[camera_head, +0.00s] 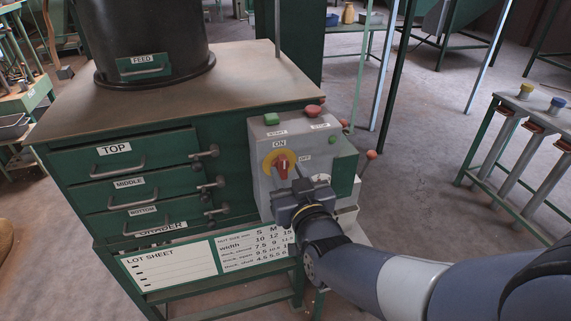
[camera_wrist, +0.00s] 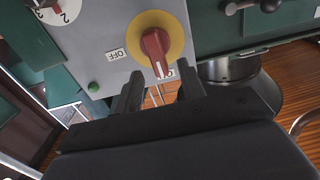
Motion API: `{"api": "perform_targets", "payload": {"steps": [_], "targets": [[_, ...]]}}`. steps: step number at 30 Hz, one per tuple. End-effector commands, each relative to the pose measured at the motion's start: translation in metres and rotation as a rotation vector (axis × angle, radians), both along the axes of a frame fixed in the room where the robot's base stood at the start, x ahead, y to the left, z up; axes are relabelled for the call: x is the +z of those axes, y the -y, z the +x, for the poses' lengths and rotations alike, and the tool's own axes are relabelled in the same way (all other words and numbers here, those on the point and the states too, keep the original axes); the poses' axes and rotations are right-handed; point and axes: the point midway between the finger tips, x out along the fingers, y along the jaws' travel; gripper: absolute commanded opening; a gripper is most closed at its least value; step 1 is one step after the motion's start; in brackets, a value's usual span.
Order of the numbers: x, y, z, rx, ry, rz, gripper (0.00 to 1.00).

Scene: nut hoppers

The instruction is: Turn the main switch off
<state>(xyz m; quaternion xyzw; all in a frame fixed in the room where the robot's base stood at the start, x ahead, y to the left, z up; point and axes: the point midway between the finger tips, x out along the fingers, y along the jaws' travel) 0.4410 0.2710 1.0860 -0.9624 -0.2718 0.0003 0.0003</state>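The main switch is a red rotary handle (camera_wrist: 155,45) on a yellow disc (camera_wrist: 176,28), on the grey control box. In the head view the red handle (camera_head: 282,163) points up toward the ON label (camera_head: 279,144); the OFF label (camera_head: 305,159) is to its right. In the wrist view the OFF label (camera_wrist: 117,55) is left of the disc, and the handle's tip partly covers the ON label. My gripper (camera_wrist: 160,82) is open, its two fingers apart on either side of the handle's tip. I cannot tell whether they touch it.
The control box also carries a green START button (camera_head: 271,119) and a red STOP button (camera_head: 313,110). Green drawers with handles (camera_head: 122,166) and small levers (camera_head: 206,153) stand left of it. A sign board (camera_head: 170,270) is below. The floor to the right (camera_head: 420,150) is clear.

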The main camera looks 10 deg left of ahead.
Motion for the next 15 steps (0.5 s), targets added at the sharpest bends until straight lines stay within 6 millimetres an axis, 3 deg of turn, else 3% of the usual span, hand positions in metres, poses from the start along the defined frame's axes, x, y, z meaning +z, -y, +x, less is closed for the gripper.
{"api": "perform_targets", "payload": {"steps": [6,15], "targets": [[0.000,-0.011,0.019,0.000,0.000,-0.001,0.38],[0.000,-0.014,0.024,0.000,0.001,-0.001,0.38]]}}
